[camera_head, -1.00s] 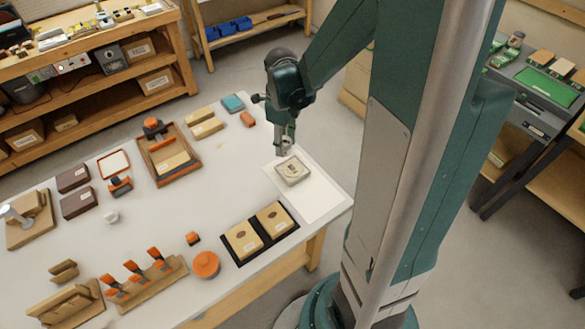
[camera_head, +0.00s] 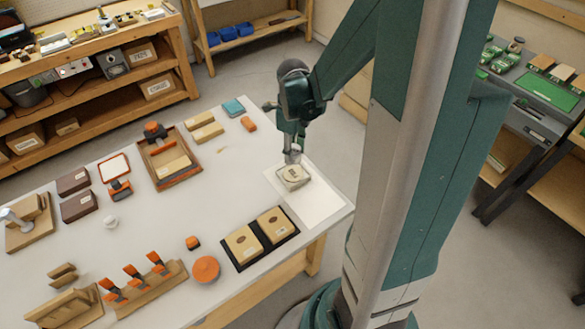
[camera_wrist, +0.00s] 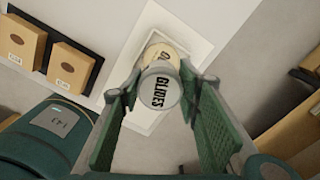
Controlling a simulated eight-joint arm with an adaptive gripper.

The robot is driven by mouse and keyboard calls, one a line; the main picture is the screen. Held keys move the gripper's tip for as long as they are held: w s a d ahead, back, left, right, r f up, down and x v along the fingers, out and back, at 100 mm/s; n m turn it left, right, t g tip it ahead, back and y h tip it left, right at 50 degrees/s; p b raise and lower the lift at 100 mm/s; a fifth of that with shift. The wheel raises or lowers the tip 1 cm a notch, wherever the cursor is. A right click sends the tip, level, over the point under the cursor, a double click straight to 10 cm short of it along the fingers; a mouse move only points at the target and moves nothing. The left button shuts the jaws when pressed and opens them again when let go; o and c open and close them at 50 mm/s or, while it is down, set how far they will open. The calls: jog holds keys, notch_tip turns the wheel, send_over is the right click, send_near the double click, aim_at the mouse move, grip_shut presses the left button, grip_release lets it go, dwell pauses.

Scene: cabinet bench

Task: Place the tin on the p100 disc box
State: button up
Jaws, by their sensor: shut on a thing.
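My gripper (camera_wrist: 155,98) is shut on a small round tin (camera_wrist: 159,91), pale grey with dark lettering that reads "GLIDES", held between the two green fingers. In the head view my gripper (camera_head: 292,154) is over the right part of the bench, just above a small beige piece (camera_head: 293,177) on a white sheet. The wrist view shows a cream round shape (camera_wrist: 163,54) with dark marks just beyond the tin, partly hidden by it. Two tan boxes, one (camera_head: 243,246) and another (camera_head: 272,225), sit in a black tray (camera_head: 228,258). Their labels are too small to read.
The white sheet (camera_head: 322,205) lies at the bench's right end. An orange disc (camera_head: 206,269), an orange block (camera_head: 193,243) and a rack of orange-handled tools (camera_head: 150,287) are at the front. A wooden tray (camera_head: 188,176) stands further back. The middle of the bench is mostly clear.

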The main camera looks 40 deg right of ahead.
jog(key=shift+f+b, duration=0.3)
jog(key=shift+f, duration=1.65)
jog(key=shift+f+b, duration=0.45)
jog(key=shift+f, duration=1.65)
jog(key=shift+f, duration=0.15)
jog(key=o, duration=0.9)
jog(key=shift+d+r+p, duration=0.1)
jog(key=shift+r+p, duration=1)
jog(key=shift+r, duration=5.05)
